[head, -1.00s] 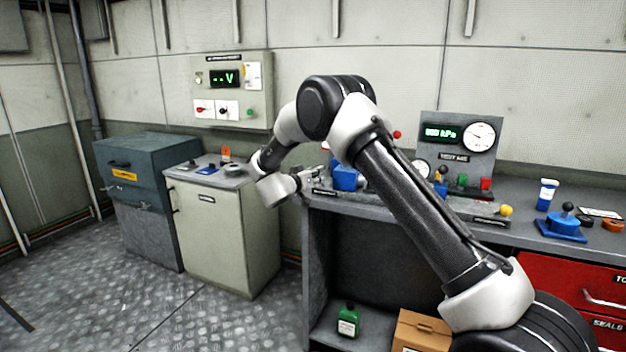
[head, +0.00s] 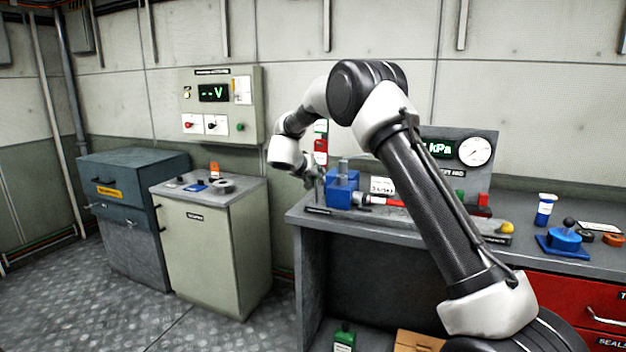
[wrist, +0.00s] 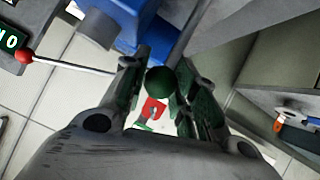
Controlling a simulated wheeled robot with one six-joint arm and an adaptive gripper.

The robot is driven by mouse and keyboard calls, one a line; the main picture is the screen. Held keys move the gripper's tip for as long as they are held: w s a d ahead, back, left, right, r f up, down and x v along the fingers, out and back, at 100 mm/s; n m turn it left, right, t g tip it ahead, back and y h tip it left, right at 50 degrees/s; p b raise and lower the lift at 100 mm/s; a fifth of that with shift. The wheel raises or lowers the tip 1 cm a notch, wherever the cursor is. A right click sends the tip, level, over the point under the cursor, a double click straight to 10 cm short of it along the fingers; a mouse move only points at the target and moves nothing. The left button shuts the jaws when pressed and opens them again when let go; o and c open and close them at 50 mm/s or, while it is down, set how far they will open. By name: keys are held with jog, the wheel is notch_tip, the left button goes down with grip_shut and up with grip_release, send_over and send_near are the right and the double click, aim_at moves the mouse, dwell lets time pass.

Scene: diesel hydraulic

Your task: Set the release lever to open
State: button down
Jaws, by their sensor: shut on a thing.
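A blue hydraulic block (head: 341,190) stands at the left end of the grey workbench. It also shows in the wrist view (wrist: 128,28). A dark green ball knob (wrist: 160,82) on a thin grey rod (wrist: 184,38) sits between my fingertips in the wrist view; it looks like the release lever's knob. My gripper (wrist: 160,85) is shut on this knob, one finger on each side. In the head view my gripper (head: 312,180) is just left of the blue block, with the wrist above it. The lever's lower end and any open marking cannot be made out.
A gauge panel (head: 468,150) stands on the bench behind my arm. A red-handled rod (head: 388,202) lies right of the block. A green cabinet (head: 212,245) stands left of the bench, a control box (head: 222,105) above it. Floor between is clear.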

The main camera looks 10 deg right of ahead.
jog(key=shift+w+d+r, duration=0.3)
jog(key=shift+w, duration=0.2)
jog(key=shift+w+r, duration=0.1)
jog(key=c, duration=1.1)
grip_release()
jog(key=shift+d, duration=0.1)
jog(key=shift+f, duration=0.25)
jog(key=v, duration=1.2)
